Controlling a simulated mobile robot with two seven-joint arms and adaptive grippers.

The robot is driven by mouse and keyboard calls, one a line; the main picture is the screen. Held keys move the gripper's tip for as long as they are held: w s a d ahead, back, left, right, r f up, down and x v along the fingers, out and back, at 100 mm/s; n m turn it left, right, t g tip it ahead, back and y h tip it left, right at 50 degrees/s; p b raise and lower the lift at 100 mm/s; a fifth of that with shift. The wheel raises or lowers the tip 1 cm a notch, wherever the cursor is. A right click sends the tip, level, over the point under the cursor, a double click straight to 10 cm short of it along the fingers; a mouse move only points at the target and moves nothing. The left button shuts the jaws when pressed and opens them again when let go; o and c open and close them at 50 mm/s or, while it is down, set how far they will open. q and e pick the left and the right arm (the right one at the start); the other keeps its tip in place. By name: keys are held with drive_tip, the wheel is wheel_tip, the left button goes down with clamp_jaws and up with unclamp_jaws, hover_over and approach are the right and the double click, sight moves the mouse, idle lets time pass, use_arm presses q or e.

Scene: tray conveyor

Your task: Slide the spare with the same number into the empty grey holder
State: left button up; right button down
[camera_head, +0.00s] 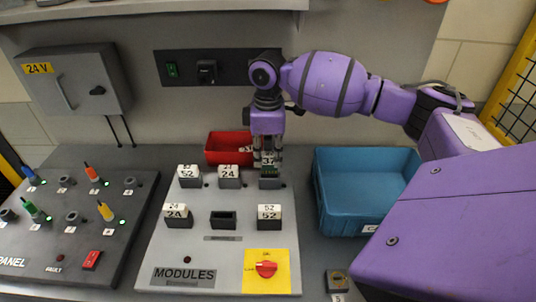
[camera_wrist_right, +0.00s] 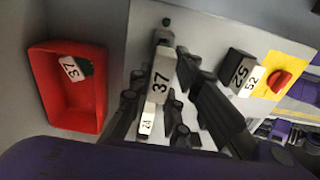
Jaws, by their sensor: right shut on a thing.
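My right gripper (camera_head: 267,163) is shut on a module numbered 37 (camera_wrist_right: 161,80), with the fingers on both sides of it in the right wrist view. In the head view this module is at the back right holder (camera_head: 270,184) of the grey board; I cannot tell whether it is seated or just above it. Another module numbered 37 (camera_wrist_right: 72,68) lies tilted in the red bin (camera_head: 228,138). The front middle holder (camera_head: 223,220) is dark grey and empty. My left gripper is not in view.
Other modules on the MODULES board (camera_head: 150,250) read 52 (camera_head: 188,173), 24 (camera_head: 229,172), 24 (camera_head: 177,212) and 52 (camera_head: 268,213). A red knob (camera_head: 266,269) sits on a yellow plate. A blue bin (camera_head: 330,215) stands right, a panel with coloured plugs (camera_head: 45,250) left.

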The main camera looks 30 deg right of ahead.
sight(268, 173)
drive_tip(key=shift+f+b, duration=0.3)
drive_tip(key=shift+f, duration=2.3)
drive_tip(key=c, duration=1.6)
unclamp_jaws()
drive_tip(key=shift+o, duration=0.2)
wheel_tip(268, 173, up, 12)
